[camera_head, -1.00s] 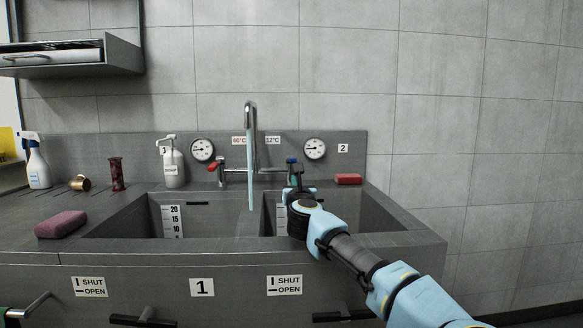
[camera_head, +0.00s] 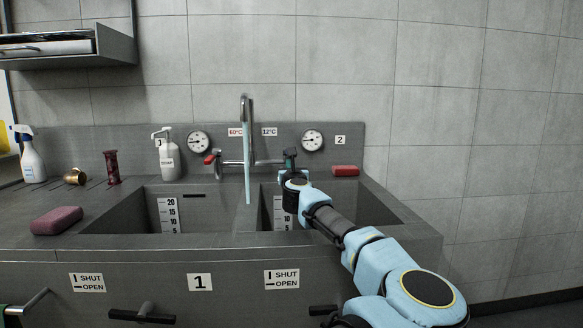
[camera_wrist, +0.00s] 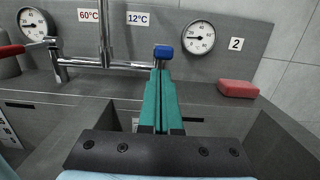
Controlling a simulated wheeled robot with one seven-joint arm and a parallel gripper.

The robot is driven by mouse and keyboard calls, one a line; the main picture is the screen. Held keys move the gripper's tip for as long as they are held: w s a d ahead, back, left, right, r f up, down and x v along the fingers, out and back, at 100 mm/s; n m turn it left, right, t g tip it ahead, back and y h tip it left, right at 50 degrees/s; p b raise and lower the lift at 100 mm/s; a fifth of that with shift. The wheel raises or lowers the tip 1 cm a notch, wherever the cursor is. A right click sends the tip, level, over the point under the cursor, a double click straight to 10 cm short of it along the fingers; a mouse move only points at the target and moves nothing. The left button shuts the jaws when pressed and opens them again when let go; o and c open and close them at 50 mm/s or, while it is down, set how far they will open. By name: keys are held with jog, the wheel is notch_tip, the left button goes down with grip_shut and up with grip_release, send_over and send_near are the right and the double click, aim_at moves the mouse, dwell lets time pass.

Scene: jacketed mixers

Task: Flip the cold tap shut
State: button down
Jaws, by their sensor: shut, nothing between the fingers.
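The cold tap's blue handle (camera_wrist: 163,52) shows in the wrist view at the right end of the chrome mixer bar (camera_wrist: 104,65), under the 12°C label. My gripper (camera_wrist: 160,74) is shut, its two teal fingers together and empty. Its tips are just below and in front of the blue handle; I cannot tell whether they touch it. In the head view my gripper (camera_head: 290,163) hides most of the cold tap. A pale blue stream of water (camera_head: 247,170) falls from the tall chrome spout (camera_head: 244,108).
Two grey basins lie below the mixer. A red block (camera_head: 345,170) sits on the right ledge, with a dial (camera_head: 312,140) behind. A soap bottle (camera_head: 169,158), spray bottle (camera_head: 31,160) and pink sponge (camera_head: 57,220) stand to the left, clear of my arm.

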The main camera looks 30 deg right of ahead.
jog(key=shift+x, duration=1.1)
